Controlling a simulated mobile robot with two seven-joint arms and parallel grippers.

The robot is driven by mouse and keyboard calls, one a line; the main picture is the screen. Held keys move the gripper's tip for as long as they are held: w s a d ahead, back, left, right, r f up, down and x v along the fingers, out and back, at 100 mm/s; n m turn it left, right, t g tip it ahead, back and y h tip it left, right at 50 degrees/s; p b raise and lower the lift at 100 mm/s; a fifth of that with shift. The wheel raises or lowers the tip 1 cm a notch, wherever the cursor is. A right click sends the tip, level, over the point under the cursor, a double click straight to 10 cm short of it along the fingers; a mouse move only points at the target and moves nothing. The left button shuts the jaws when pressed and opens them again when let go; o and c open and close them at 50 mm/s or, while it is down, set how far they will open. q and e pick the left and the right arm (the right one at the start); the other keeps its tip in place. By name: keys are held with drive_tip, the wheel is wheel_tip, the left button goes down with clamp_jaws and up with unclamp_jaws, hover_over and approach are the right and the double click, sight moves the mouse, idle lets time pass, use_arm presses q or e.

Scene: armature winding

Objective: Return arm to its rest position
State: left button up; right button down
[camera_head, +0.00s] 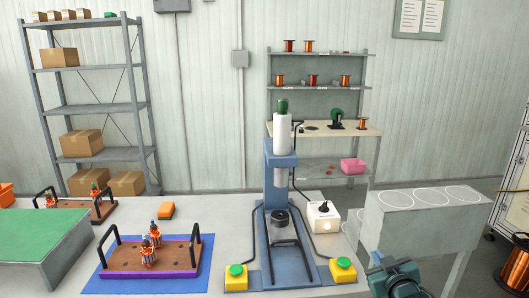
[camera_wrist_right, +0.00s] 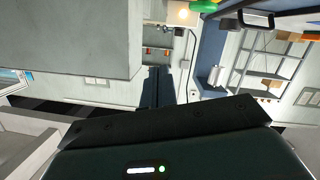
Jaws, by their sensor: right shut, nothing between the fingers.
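My right gripper (camera_head: 397,277) is at the bottom edge of the head view, right of the press and in front of the grey stand. Only part of it shows there. In the right wrist view its dark fingers (camera_wrist_right: 157,86) are together with nothing between them. It is apart from the press. The blue press (camera_head: 281,160) stands on the table with a yellow button box (camera_head: 236,280) on its left and another (camera_head: 343,270) on its right. My left gripper is not in view.
A tray with armatures (camera_head: 150,258) lies on a blue mat at front left, and another (camera_head: 88,210) lies behind. A grey stand (camera_head: 425,215) with white circles is on the right. A white switch box (camera_head: 323,217) stands beside the press. Shelves (camera_head: 100,108) stand at the back wall.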

drive_tip(key=s+a+f+g+y, duration=0.1)
drive_tip(key=s+a+f, duration=0.3)
drive_tip(key=s+f, duration=0.25)
drive_tip(key=s+a+f+g+y, duration=0.1)
drive_tip(key=s+a+f, duration=0.35)
drive_tip(key=s, duration=0.35)
drive_tip(key=s+a+f+g, duration=0.1)
drive_tip(key=s+a+f, duration=0.1)
drive_tip(key=s, duration=0.7)
drive_tip(key=s+a+f+g+y, duration=0.1)
drive_tip(key=s+a, duration=0.3)
drive_tip(key=s, duration=0.5)
drive_tip(key=shift+a+f+m+g+y, duration=0.3)
drive_tip(key=shift+f+g, duration=0.2)
